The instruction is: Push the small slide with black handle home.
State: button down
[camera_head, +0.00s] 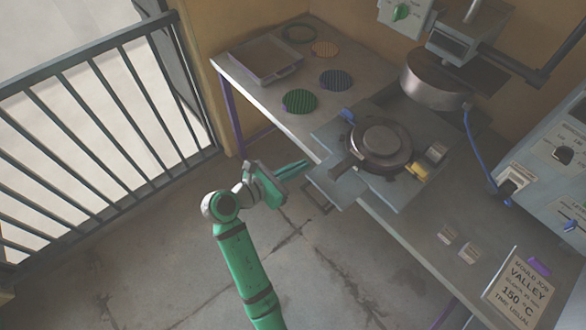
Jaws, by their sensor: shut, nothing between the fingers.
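The small slide (342,186) is a flat grey plate that sticks out of the press base toward the lower left, past the table's front edge. Its black handle (317,209) is a dark loop hanging at its outer end, over the floor. The press base (412,186) carries a round metal mould (381,140). My gripper (304,164) is shut and empty. It is just left of the slide, above and left of the handle in the picture, with its fingertips pointing right toward the base. I cannot tell whether the fingertips touch the slide.
A grey tray (293,73) and several round textured plates, one green (299,101), lie on the table's left part. The press head (437,82) hangs above the mould. A railing (100,120) stands left; open floor lies in front.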

aim_at(331, 150)
jog(key=x, duration=0.6)
jog(key=r+x, duration=0.1)
jog(key=x, duration=0.2)
jog(key=shift+w+d, duration=0.1)
